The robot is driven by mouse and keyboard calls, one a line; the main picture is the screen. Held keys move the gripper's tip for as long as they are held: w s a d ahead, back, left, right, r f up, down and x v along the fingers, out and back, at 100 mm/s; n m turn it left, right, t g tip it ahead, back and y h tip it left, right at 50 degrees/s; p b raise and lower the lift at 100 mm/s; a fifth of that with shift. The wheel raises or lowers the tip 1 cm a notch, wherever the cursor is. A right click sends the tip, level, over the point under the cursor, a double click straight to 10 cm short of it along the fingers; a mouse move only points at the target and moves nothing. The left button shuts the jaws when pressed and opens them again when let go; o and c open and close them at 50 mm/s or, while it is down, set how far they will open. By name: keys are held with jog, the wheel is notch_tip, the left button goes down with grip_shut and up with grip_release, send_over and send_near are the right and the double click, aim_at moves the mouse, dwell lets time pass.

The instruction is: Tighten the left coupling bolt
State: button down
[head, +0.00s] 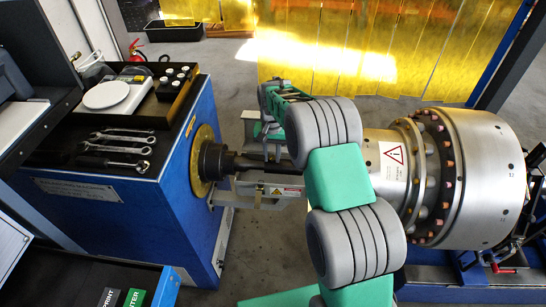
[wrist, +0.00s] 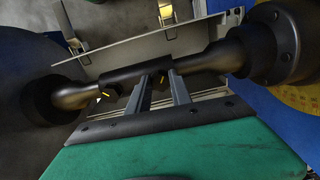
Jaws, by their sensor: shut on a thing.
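The dark coupling shaft (head: 250,163) runs from the blue machine's brass faceplate (head: 206,160) toward the steel rotor (head: 470,175). In the wrist view the shaft's middle sleeve (wrist: 121,76) carries two bolts with yellow marks. One bolt (wrist: 162,79) sits between the fingers of my gripper (wrist: 161,80), on the faceplate side. The other bolt (wrist: 113,96) is free, just left of the fingers in the wrist view. My gripper is shut on the bolt between its fingers; the exact contact is dark. In the head view my arm hides the bolts.
A wrench set (head: 122,140) lies on the blue machine's dark top (head: 60,148). A black tray (head: 160,100) with small weights and a white scale (head: 106,95) stand behind it. A yellow curtain (head: 400,50) hangs at the back. A metal bracket (head: 265,193) lies close beneath the shaft.

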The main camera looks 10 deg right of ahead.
aim_at(271, 158)
jog(key=m+b, duration=0.1)
jog(key=m, duration=0.4)
jog(key=shift+a+m, duration=0.1)
jog(key=shift+m, duration=0.2)
jog(key=m, duration=0.5)
jog(key=shift+w+m, duration=0.1)
jog(key=shift+m, duration=0.3)
jog(key=c, duration=1.2)
grip_release()
jog(key=shift+o, duration=0.2)
notch_tip(271, 158, up, 8)
jog(key=shift+f+b, duration=0.1)
jog(key=shift+b, duration=0.35)
